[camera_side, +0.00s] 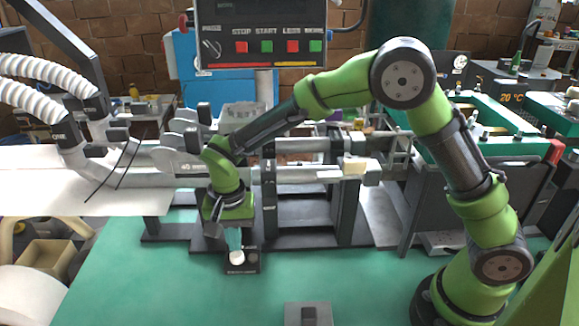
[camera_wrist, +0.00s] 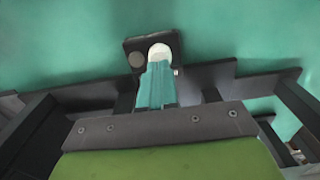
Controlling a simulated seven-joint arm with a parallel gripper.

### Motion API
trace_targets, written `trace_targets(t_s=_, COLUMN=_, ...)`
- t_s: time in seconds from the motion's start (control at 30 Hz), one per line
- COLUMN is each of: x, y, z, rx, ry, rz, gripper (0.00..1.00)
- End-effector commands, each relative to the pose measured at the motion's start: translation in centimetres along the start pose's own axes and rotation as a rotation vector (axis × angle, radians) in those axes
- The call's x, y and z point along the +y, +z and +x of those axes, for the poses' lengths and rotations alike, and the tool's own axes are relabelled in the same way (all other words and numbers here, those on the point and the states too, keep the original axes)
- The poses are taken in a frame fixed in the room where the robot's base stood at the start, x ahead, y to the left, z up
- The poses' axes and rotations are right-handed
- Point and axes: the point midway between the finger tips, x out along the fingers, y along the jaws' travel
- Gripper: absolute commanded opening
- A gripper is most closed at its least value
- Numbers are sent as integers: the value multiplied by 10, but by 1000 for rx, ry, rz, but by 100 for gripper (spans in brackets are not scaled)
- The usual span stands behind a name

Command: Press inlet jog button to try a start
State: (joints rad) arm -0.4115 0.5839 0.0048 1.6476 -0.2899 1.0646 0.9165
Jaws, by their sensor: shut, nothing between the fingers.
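A small dark button box (camera_side: 252,262) stands on the green table in front of the machine. A round white button (camera_side: 237,258) is on it; the box's label is too small to read. In the wrist view the white button (camera_wrist: 159,50) shows just beyond my fingertips, with a dark grey round knob (camera_wrist: 137,60) to its left on the box. My gripper (camera_side: 235,247) points down over the white button with its teal fingers together and empty. The fingertips (camera_wrist: 157,66) overlap the button's near edge in the wrist view; I cannot tell whether they touch it.
Dark machine rails and posts (camera_side: 305,235) stand just behind the box. A hanging control panel (camera_side: 264,38) carries STOP, START and LESS buttons, plus another. A white paper sheet (camera_side: 60,180) lies at left. A grey block (camera_side: 308,313) sits at the front edge; the green table (camera_side: 150,285) is mostly clear.

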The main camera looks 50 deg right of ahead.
Motion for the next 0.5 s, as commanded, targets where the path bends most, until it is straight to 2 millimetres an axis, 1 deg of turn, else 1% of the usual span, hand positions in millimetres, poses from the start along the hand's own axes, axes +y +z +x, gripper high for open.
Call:
trace_targets(t_s=0.23, x=0, y=0, z=1, rx=0, ry=0, rz=-1, gripper=0)
trace_targets(t_s=0.5, x=0, y=0, z=9, rx=-1, ry=2, rz=0, gripper=0)
